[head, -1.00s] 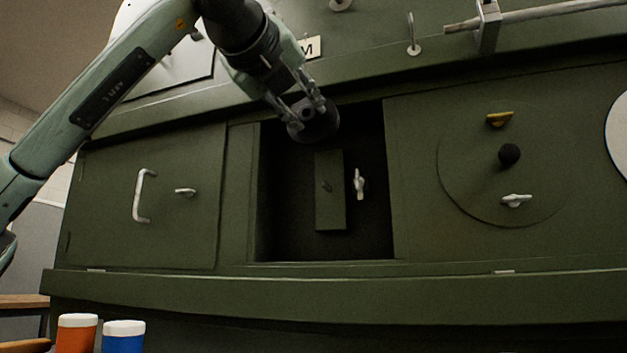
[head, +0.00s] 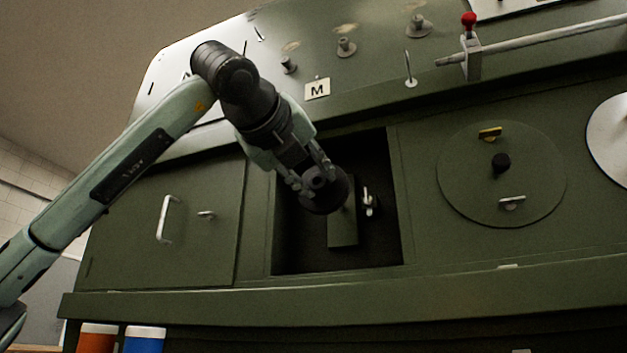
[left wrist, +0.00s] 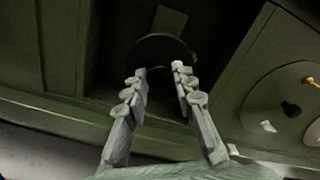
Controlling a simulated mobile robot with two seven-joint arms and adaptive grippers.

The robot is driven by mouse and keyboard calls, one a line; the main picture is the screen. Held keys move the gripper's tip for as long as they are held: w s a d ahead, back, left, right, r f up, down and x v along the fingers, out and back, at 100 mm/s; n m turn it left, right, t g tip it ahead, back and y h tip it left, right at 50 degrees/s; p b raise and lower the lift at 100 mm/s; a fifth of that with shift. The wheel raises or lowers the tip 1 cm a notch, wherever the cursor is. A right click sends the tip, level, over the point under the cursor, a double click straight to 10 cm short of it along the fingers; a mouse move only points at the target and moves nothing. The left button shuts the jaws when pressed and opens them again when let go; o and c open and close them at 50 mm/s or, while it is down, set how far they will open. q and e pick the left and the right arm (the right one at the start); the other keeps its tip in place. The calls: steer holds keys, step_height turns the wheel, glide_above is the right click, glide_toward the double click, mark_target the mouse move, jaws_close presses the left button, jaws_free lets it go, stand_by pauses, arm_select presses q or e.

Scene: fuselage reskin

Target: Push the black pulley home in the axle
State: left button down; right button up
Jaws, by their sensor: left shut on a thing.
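The black pulley (head: 327,194) is a dark round disc held in my left gripper (head: 312,177), which is shut on its near edge. In the head view it is in front of the open recess and covers the upper left of the green block (head: 342,232) inside. The small pin on that block, likely the axle, is hidden behind the pulley. In the left wrist view the pulley (left wrist: 158,42) is at the fingertips (left wrist: 160,72), with the block (left wrist: 169,20) beyond it. I cannot tell whether pulley and axle touch. My right gripper is not in view.
The recess (head: 291,245) has green walls close around the gripper. A pale latch (head: 369,201) stands right of the block. A handled door (head: 167,220) is at left, a round cover (head: 470,190) with knobs at right, and a ledge (head: 330,302) below.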

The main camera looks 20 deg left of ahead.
arm_select(q)
steer(key=shift+s+f+b, duration=0.1)
steer(key=shift+f+b, duration=0.05)
steer(key=shift+b, duration=0.4)
steer(key=shift+w+r, duration=0.2)
steer(key=shift+w+p, duration=0.55)
steer(key=shift+w, duration=1.2)
steer(key=shift+w+d, duration=0.1)
steer(key=shift+w, duration=0.5)
steer(key=c, duration=1.8)
jaws_free()
jaws_close()
steer(key=shift+b, duration=0.35)
